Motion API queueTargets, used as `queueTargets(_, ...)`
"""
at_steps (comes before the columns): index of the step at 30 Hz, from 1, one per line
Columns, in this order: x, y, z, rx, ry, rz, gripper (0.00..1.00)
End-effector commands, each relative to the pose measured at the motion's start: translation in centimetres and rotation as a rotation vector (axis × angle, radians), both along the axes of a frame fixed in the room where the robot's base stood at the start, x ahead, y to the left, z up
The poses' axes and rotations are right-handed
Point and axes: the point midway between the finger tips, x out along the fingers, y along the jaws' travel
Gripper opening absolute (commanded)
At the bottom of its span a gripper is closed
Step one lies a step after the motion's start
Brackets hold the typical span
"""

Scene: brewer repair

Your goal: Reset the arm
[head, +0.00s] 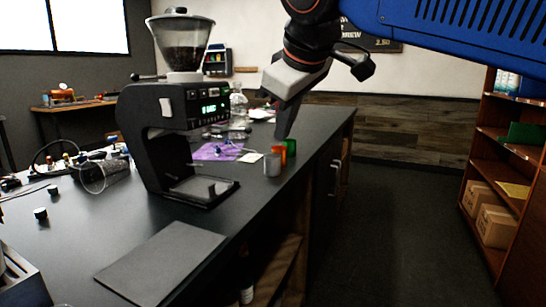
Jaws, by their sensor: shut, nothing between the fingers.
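My arm reaches in from the upper right. My gripper (284,122) points down over the counter's right side, just above the small cups, and is shut and empty. I cannot tell whether its tips touch anything. The black brewer (160,145) stands upright on the counter, with a clear hopper of dark beans (183,45) on top and a lit green display.
Grey (272,163), orange (280,154) and green (291,148) cups stand near the counter's right edge. A clear tumbler (100,175) lies on its side at left. A dark mat (161,262) lies in front. Shelves (510,175) stand at right; the floor between (395,220) is clear.

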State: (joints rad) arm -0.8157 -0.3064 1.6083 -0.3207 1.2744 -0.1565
Motion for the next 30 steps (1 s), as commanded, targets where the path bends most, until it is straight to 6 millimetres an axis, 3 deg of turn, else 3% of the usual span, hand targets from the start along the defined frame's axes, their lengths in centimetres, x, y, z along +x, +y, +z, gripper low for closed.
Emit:
queueTargets(1,0.1,-2.2,-1.5,0.005,0.015,-0.041,0.0)
queueTargets(3,0.1,-4.5,-3.5,0.017,0.037,-0.087,0.0)
queueTargets(8,-0.6,-9.7,-8.2,0.047,0.083,-0.2,0.0)
queueTargets(15,-3.0,-16.7,-15.6,0.105,0.148,-0.376,0.0)
queueTargets(24,-8.0,-23.6,-25.6,0.194,0.218,-0.608,0.0)
queueTargets(30,-12.0,-26.7,-32.0,0.261,0.254,-0.761,0.0)
